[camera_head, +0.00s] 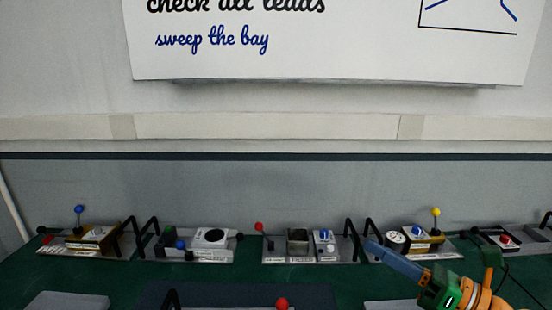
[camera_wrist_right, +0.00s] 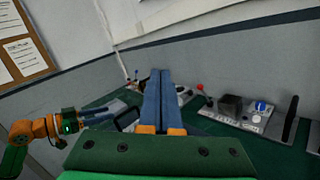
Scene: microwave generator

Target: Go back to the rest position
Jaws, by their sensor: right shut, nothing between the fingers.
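My right gripper (camera_head: 370,246) comes in from the lower right in the head view, its blue fingers pointing up and left above the green bench. It is shut and empty, and its tip is in front of the gap between two control modules. In the right wrist view its two blue fingers (camera_wrist_right: 161,72) lie together. My left gripper (camera_wrist_right: 112,119) shows at the left of the right wrist view, on an orange and green arm; I cannot tell whether its fingers are apart. The left arm is not in the head view.
Several modules stand in a row along the back of the green bench (camera_head: 235,276), including a metal one with a red-knobbed lever (camera_head: 259,227) and one with a yellow-knobbed lever (camera_head: 435,212). Black handles (camera_head: 351,238) stick up between them. A whiteboard (camera_head: 330,55) hangs on the wall.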

